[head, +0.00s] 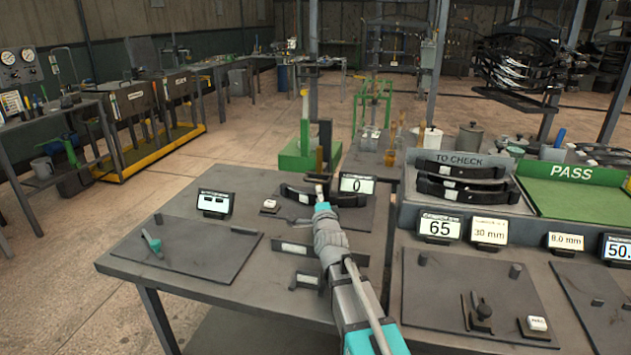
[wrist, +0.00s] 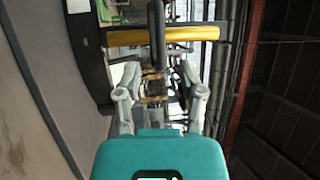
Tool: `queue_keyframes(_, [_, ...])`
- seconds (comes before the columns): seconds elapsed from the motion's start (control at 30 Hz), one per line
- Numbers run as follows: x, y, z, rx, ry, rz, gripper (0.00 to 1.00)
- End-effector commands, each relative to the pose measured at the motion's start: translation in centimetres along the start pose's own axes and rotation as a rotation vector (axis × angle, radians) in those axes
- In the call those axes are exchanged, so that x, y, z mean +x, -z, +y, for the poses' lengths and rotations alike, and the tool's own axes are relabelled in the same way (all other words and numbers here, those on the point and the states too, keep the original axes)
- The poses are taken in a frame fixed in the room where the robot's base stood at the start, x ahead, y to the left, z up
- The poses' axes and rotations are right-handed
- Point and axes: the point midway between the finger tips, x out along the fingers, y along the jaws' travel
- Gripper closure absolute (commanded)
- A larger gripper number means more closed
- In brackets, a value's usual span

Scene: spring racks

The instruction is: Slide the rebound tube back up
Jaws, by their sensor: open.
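My gripper (head: 321,196) reaches over the near table toward a dark upright stand (head: 325,140). A short brown upright piece (head: 319,158) shows beside the stand, just beyond the gripper; I cannot tell for certain that it is the rebound tube. In the wrist view my gripper (wrist: 160,88) is open, with its fingers apart and no object clearly held. Beyond the fingertips a yellow, tube-like bar (wrist: 190,34) runs across the sideways picture, crossed by a dark bar (wrist: 156,20). The fingers look apart from the yellow bar. A display reading 0 (head: 357,185) stands right of the gripper.
A curved dark spring (head: 296,194) lies near the stand. A blank-dash display (head: 214,203) and a dark plate (head: 190,247) are on the left of the table. The TO CHECK rack (head: 461,160) and green PASS tray (head: 580,200) stand right.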

Motion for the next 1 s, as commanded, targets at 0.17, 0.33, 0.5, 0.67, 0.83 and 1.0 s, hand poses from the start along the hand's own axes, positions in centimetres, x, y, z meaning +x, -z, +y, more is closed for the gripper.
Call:
queue_keyframes(0.17, [3.3,0.0,-0.1,0.002,0.000,0.000,0.49])
queue_keyframes(0.33, [5.5,0.0,-0.1,0.000,0.000,0.000,0.49])
queue_keyframes(0.5, [6.9,0.0,0.0,0.000,0.000,0.000,0.49])
queue_keyframes(0.67, [7.4,0.0,0.0,0.000,0.000,0.000,0.49])
queue_keyframes(0.83, [7.4,0.0,0.0,0.001,0.000,0.000,0.49])
queue_keyframes(1.0, [7.4,0.1,0.0,0.001,0.000,0.001,0.55])
